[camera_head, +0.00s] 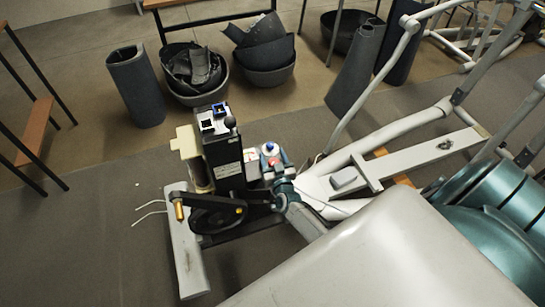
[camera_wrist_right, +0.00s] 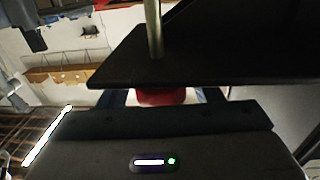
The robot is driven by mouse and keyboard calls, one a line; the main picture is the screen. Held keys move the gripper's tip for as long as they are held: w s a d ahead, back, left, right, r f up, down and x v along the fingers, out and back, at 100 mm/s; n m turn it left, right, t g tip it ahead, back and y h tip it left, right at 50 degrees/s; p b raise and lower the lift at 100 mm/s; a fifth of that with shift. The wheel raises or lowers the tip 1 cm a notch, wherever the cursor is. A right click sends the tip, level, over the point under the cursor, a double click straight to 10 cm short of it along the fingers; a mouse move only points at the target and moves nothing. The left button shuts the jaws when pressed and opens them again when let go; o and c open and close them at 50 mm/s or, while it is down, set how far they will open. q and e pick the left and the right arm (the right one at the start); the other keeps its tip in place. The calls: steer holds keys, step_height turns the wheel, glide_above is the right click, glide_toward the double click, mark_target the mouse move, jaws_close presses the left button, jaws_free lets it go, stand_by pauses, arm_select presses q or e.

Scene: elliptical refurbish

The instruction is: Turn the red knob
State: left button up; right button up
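The red knob (camera_wrist_right: 163,97) shows in the right wrist view as a small red shape, partly hidden by a black plate above it and by my gripper's body below. My right gripper (camera_wrist_right: 165,96) has one finger on each side of it, with pale gaps between the fingers and the red. In the head view, my right gripper (camera_head: 273,158) is beside the upright black box (camera_head: 223,155) of the machine. Red and a blue dot show between its fingers, too small to make out well. My left gripper is not in view.
A black wheel (camera_head: 217,213) and a pale foot bar (camera_head: 185,245) are left of my right arm. Pale frame bars (camera_head: 410,165) lie to the right. Dark bins (camera_head: 190,75) and upright dark covers (camera_head: 135,88) stand behind. Grey floor at left is mostly clear.

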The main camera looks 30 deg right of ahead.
steer(key=shift+s+a+f, duration=0.1)
steer(key=shift+s+a, duration=0.1)
steer(key=shift+s, duration=0.15)
steer(key=v, duration=1)
steer(key=s+a+f+n+g+y, duration=0.1)
steer(key=s+f+g+y, duration=0.1)
steer(key=s+f, duration=0.45)
steer(key=s+a+f+n+g+y, duration=0.1)
steer(key=s+f+g, duration=0.2)
steer(key=f, duration=0.6)
steer(key=s+a+f+n+g+y, duration=0.1)
steer(key=s+f+g+y, duration=0.1)
steer(key=s+f, duration=0.45)
steer(key=s+f+g, duration=0.4)
steer(key=s+f, duration=0.3)
steer(key=s, duration=0.6)
steer(key=s+f+n+g, duration=0.1)
steer(key=s+f+g, duration=0.4)
steer(key=s, duration=0.8)
step_height(320, 180, down, 3)
steer(key=shift+d+r, duration=0.2)
steer(key=shift+d, duration=0.1)
